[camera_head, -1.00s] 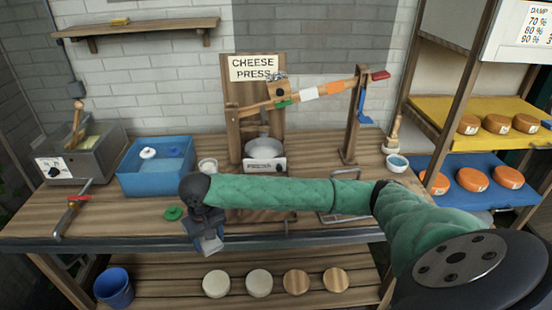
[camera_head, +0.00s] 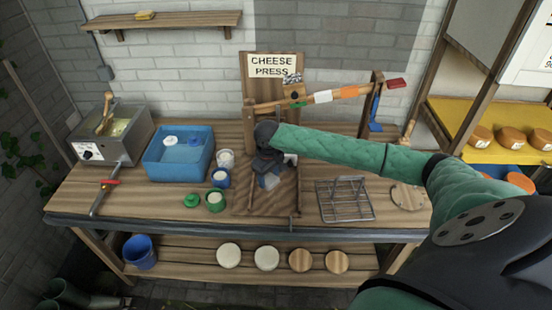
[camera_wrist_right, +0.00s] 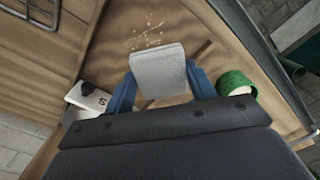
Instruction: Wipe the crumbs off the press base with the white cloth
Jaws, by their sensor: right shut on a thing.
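My right gripper (camera_head: 268,180) is over the press base (camera_head: 250,203), below the lever of the cheese press. In the right wrist view my right gripper (camera_wrist_right: 160,88) is shut on the white cloth (camera_wrist_right: 158,68), a pale block between the blue fingers. The crumbs (camera_wrist_right: 148,38) are several light specks on the brown press base (camera_wrist_right: 205,25), just beyond the cloth. The cloth also shows as a small pale patch in the head view (camera_head: 270,181). I cannot tell whether it touches the base. The gripper hides part of the base. My left gripper is not in view.
A green pot (camera_head: 215,201), a blue pot (camera_head: 221,177) and a white cup (camera_head: 226,159) stand left of the base. A blue tub (camera_head: 160,177) is farther left. A wire rack (camera_head: 345,205) lies to the right. The press lever (camera_head: 350,92) hangs above my arm.

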